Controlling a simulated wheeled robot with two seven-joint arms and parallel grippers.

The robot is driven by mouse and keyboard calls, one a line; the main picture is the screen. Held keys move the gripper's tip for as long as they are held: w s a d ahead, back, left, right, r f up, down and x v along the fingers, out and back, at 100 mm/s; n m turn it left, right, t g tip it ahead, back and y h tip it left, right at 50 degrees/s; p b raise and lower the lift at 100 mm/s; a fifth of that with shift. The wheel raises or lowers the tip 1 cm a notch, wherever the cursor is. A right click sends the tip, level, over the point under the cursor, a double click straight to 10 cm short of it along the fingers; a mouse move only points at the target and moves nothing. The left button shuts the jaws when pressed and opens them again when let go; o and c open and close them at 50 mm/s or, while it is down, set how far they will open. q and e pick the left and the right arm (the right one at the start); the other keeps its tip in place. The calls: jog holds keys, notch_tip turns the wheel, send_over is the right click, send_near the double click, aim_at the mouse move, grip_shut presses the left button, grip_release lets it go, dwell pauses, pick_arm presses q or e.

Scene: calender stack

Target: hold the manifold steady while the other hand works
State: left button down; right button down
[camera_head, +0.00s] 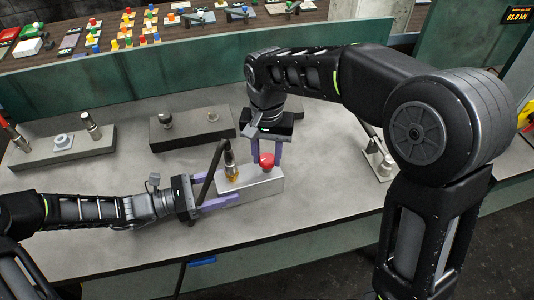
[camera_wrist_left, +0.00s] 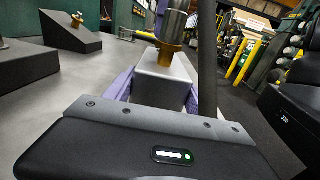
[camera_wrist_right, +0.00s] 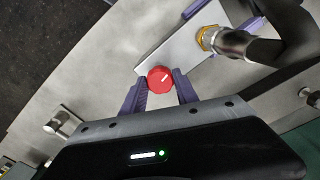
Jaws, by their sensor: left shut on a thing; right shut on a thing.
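The manifold (camera_head: 262,186) is a light grey block on the grey table. A brass and steel fitting (camera_head: 230,163) with a dark hose stands on its left part and a red knob (camera_head: 267,160) on its right part. My left gripper (camera_head: 228,196) is shut on the manifold's left end; in the left wrist view its purple fingers flank the block (camera_wrist_left: 162,80). My right gripper (camera_head: 266,163) comes from above and is shut on the red knob; in the right wrist view its fingers sit either side of the knob (camera_wrist_right: 160,80). The lower fingertips are partly hidden.
A dark block (camera_head: 190,130) with small fittings stands behind the manifold. A longer block (camera_head: 62,150) with fittings lies at the left. A small stand (camera_head: 380,160) is at the right. A green panel (camera_head: 120,85) bounds the table's back.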

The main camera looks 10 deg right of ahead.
aim_at(267, 158)
jog(key=m, duration=0.3)
jog(key=shift+m, duration=2.2)
jog(key=c, duration=0.9)
grip_release()
notch_tip(267, 158, up, 12)
jog(key=shift+r, duration=0.1)
